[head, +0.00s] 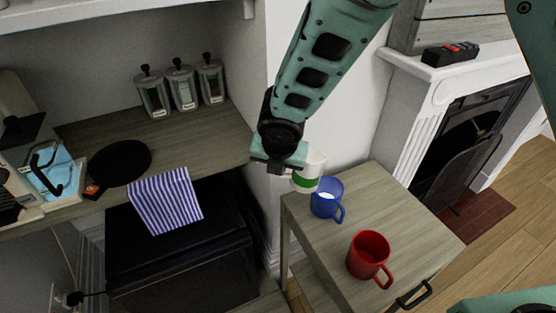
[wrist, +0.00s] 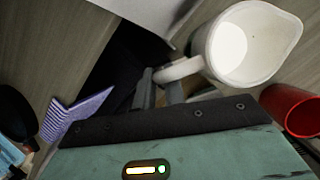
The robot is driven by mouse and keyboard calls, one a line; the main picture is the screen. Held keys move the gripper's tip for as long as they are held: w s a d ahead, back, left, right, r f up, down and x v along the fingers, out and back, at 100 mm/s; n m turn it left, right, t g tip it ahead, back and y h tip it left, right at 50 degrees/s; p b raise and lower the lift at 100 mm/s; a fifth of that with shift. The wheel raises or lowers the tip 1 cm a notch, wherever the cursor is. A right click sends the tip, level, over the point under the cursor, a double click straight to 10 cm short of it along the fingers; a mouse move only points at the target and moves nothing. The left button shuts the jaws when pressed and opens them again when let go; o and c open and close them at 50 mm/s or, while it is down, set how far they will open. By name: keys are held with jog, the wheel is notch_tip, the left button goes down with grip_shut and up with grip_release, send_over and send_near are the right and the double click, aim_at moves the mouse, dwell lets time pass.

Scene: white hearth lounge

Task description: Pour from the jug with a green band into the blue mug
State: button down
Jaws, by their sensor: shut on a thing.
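The white jug with a green band (head: 305,182) is in the air at the left back edge of the small side table. My gripper (head: 283,160) is shut on its handle, which shows best in the wrist view (wrist: 182,70). The jug's spout points right in the wrist view. Its inside (wrist: 229,45) looks white; I cannot tell how much it holds. The blue mug (head: 335,188) stands upright on the side table, just right of and below the jug in the head view, with something white inside. The jug hides it in the wrist view.
A red mug (head: 369,245) stands nearer the front of the side table (head: 395,205); it also shows in the wrist view (wrist: 290,108). At left, a counter (head: 190,140) holds several canisters, a black round thing (head: 119,162) and a striped cloth (head: 165,201). A fireplace (head: 425,120) is at right.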

jog(key=shift+f+h+p, duration=0.3)
jog(key=shift+f+h, duration=0.2)
jog(key=shift+h, duration=0.3)
notch_tip(320, 180, up, 4)
jog(key=p, duration=0.4)
jog(key=shift+d, duration=0.1)
dwell(0.7)
